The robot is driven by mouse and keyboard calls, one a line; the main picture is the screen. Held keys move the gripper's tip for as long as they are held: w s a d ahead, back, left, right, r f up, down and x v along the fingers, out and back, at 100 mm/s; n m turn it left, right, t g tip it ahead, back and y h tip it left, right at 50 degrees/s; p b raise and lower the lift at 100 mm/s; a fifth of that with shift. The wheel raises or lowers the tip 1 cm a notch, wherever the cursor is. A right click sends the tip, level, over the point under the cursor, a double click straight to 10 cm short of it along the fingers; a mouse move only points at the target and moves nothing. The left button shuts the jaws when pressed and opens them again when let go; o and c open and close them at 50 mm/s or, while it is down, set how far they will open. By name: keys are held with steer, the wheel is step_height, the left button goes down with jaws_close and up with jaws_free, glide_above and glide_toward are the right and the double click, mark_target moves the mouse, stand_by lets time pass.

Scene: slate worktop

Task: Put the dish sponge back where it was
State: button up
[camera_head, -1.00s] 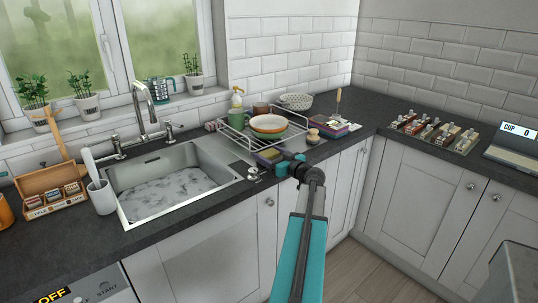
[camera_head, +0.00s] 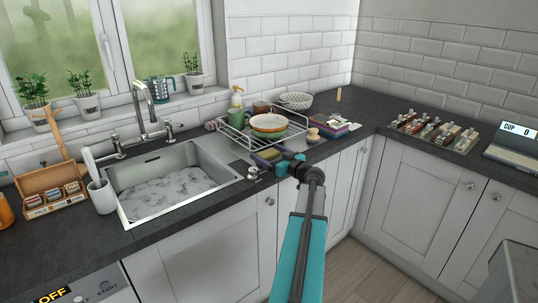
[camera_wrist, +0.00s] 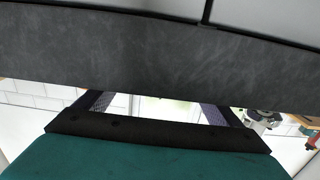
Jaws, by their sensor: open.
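A small yellowish block that looks like the dish sponge (camera_head: 269,154) lies on the worktop, at the front of the dish rack and right of the sink. My gripper (camera_head: 266,161) is at the worktop's front edge, close beside this block. In the head view I cannot tell whether they touch. The wrist view shows my gripper (camera_wrist: 153,102) with its two purplish fingers well apart and no sponge visible between them. The dark band of the worktop hides the fingertips there.
The wire dish rack (camera_head: 238,134) holds stacked bowls (camera_head: 268,124). A wooden-topped brush (camera_head: 313,135) and a purple stack (camera_head: 334,126) stand to its right. The sink (camera_head: 165,180) is on the left. The worktop (camera_head: 372,108) is clear toward the back corner.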

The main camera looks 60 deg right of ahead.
steer(key=v, duration=1.2)
steer(key=shift+r, duration=0.1)
stand_by(0.6)
